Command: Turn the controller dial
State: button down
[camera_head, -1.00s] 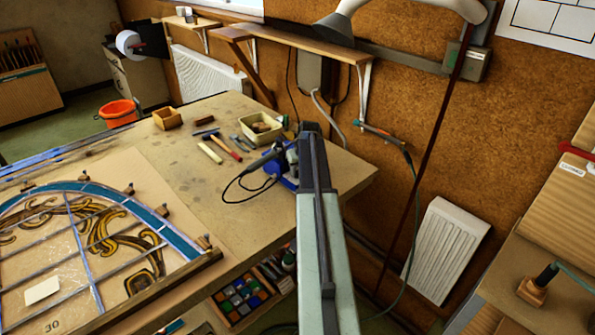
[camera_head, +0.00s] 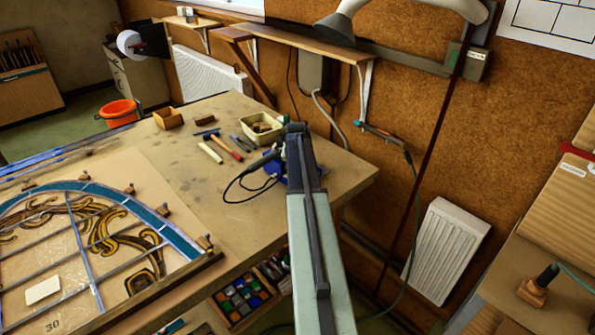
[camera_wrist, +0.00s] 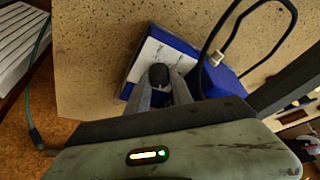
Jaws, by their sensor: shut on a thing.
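The controller is a blue box with a pale top face (camera_wrist: 150,52), seen in the wrist view on the workbench. Its dark round dial (camera_wrist: 159,75) sits between the two fingertips of my gripper (camera_wrist: 160,84), which is shut on it. In the head view, the blue controller (camera_head: 273,178) shows only in part, because my arm and gripper (camera_head: 296,134) cover much of it. The dial itself is hidden there.
A cable with a connector (camera_wrist: 217,57) loops beside the controller. On the workbench (camera_head: 330,175) lie a hammer (camera_head: 226,148), a cream tray (camera_head: 262,128) and other tools. The leaded panel (camera_head: 90,240) lies at the left. A corkboard wall stands behind.

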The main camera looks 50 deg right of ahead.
dwell(0.3)
jog(key=c, duration=1.1)
grip_release()
jog(key=shift+d, duration=0.1)
jog(key=p+v, duration=0.7)
jog(key=shift+a+r, duration=0.25)
jog(key=shift+r, duration=0.1)
